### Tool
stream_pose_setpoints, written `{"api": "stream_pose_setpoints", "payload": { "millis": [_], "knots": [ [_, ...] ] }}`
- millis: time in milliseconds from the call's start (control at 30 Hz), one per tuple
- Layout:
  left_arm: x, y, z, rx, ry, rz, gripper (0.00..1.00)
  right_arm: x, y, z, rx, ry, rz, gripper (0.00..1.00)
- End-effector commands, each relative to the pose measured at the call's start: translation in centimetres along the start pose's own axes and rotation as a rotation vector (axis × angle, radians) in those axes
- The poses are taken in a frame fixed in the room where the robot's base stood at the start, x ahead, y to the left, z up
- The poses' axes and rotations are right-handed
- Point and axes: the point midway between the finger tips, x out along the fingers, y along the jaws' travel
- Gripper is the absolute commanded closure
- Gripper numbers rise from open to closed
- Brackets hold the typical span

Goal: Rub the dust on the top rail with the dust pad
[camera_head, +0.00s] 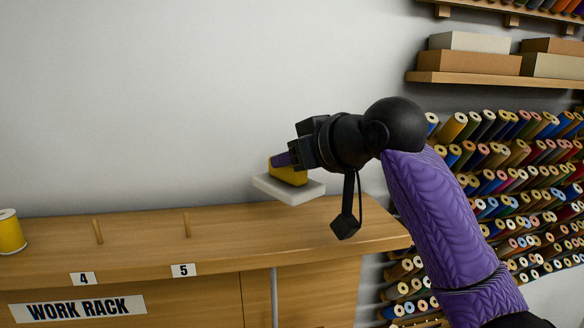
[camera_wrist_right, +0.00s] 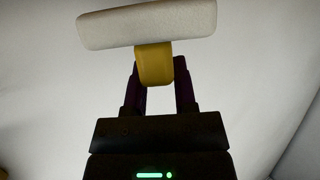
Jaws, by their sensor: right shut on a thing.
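My right gripper (camera_head: 285,160) is shut on the yellow grip of the dust pad. The pad's white block (camera_head: 288,189) hangs below the grip, tilted a little, near the right part of the rack's top rail (camera_head: 330,233). I cannot tell for sure whether the block touches the rail; it looks slightly above it. In the right wrist view the yellow grip (camera_wrist_right: 154,66) is between the fingers, with the white block (camera_wrist_right: 148,24) beyond. No dust can be made out on the rail. My left gripper is not in view.
A yellow spool (camera_head: 10,232) stands at the rail's left end. Two wooden pegs (camera_head: 97,231) (camera_head: 187,224) stick up above labels 4 and 5. Thread spools (camera_head: 510,190) fill the wall at right, below a shelf with boxes (camera_head: 470,62).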

Motion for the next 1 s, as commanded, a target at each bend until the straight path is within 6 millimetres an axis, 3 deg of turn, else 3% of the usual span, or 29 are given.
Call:
{"api": "stream_pose_setpoints", "payload": {
  "millis": [300,1000],
  "knots": [
    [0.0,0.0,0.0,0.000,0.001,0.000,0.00,-1.4,-0.2,-2.2,0.003,0.002,0.006,1.00],
    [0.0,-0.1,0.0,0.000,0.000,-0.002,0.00,-1.5,-0.2,-2.3,0.003,0.001,0.007,1.00]
  ]
}}
